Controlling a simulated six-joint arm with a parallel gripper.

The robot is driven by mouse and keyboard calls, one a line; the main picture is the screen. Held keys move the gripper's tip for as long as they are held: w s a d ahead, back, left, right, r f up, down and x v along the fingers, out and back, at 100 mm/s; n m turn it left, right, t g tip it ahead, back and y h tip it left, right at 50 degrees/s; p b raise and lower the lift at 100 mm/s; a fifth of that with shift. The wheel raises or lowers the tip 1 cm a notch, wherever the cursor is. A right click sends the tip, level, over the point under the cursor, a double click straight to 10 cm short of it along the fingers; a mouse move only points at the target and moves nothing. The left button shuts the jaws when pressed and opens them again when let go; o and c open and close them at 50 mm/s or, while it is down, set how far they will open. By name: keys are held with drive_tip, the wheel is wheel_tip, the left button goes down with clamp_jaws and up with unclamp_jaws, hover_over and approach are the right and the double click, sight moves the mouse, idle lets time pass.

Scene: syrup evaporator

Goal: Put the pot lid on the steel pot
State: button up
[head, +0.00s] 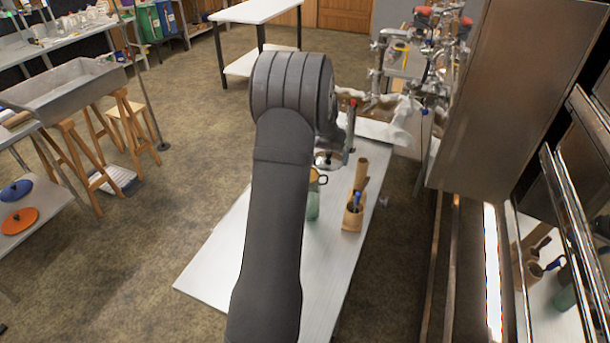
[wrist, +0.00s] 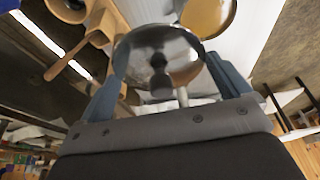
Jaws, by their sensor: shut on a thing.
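The pot lid (wrist: 135,62) is a shiny round disc with a dark knob (wrist: 160,82), seen close up in the wrist view. My gripper (wrist: 166,60) has one finger on each side of it and is shut on it. In the head view, the lid (head: 322,160) shows partly beside my arm, above the far part of the white table. My arm hides much of that area. I cannot make out the steel pot in either view.
On the white table (head: 215,270) stand a green bottle (head: 312,207), a yellow cup (head: 315,176) and a wooden holder with tools (head: 352,217). Metal pipework (head: 425,65) stands behind. A steel cabinet (head: 490,90) stands at right. Blue (head: 16,190) and orange (head: 20,220) lids lie at left.

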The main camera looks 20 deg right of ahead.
drive_tip(key=shift+s+d+r, duration=0.35)
drive_tip(key=shift+s+d, duration=0.3)
drive_tip(key=shift+d, duration=0.1)
drive_tip(key=w+a+f, duration=0.5)
drive_tip(key=w+f, duration=0.4)
drive_tip(key=f, duration=0.1)
drive_tip(key=shift+w+a+f, duration=0.3)
drive_tip(key=shift+a+f, duration=0.05)
drive_tip(key=shift+f, duration=0.05)
drive_tip(key=shift+f, duration=0.35)
drive_tip(key=o, duration=0.6)
drive_tip(key=shift+o, duration=0.2)
drive_tip(key=shift+r, duration=0.15)
